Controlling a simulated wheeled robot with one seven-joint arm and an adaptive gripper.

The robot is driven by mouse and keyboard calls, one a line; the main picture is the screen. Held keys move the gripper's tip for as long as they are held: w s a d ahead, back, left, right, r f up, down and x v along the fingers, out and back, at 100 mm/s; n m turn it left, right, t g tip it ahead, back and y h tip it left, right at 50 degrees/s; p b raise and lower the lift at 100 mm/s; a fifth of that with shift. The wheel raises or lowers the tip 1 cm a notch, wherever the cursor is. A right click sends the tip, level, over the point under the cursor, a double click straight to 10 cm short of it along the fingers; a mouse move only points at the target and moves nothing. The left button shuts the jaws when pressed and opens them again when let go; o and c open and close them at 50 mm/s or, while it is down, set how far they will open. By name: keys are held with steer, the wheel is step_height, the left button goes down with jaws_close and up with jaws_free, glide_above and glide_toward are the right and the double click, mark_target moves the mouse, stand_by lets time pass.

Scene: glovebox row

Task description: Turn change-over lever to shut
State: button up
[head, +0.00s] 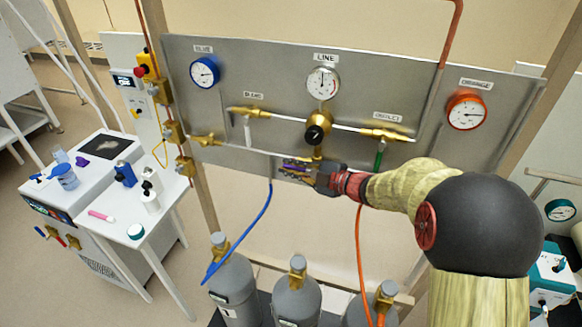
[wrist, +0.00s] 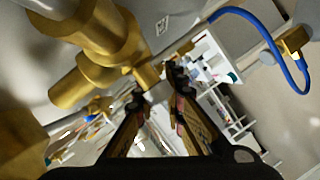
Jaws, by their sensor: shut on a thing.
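The change-over valve is a brass body (wrist: 95,45) with a short stem, large in the upper left of the wrist view. In the head view its brass lower part (head: 318,153) shows below the black knob at the panel's middle. A pale grey lever piece (wrist: 158,92) by the stem's end sits between my fingers. My gripper (wrist: 158,86) is shut on this lever; it also shows in the head view (head: 292,168), at the panel's lower edge. There the fingers mostly hide the lever, so its exact angle cannot be told.
The grey panel (head: 220,115) carries a blue gauge (head: 205,72), a line gauge (head: 322,83) and an orange gauge (head: 466,111). A white handle (head: 248,131) and a green handle (head: 379,156) hang nearby. Blue (head: 245,235) and orange (head: 361,260) hoses run down to grey cylinders (head: 298,295).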

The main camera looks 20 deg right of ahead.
jaws_close()
steer(key=shift+f+g+p, duration=0.1)
steer(key=shift+g+p, duration=0.2)
steer(key=shift+p, duration=0.55)
steer(key=shift+h+p, duration=0.4)
steer(key=shift+p, duration=0.1)
steer(key=f+g+h+p, duration=0.1)
steer(key=p, duration=0.3)
steer(key=f+n+g+h+p, duration=0.1)
steer(key=h+p, duration=0.1)
steer(key=p, duration=0.2)
steer(key=d+f+g+h+p, duration=0.1)
steer(key=g+p, duration=0.1)
steer(key=p, duration=0.3)
steer(key=shift+s+f, duration=0.3)
steer(key=shift+s, duration=0.05)
steer(key=shift+f+n+h, duration=0.2)
steer(key=shift+n+h, duration=0.1)
steer(key=o, duration=0.6)
jaws_free()
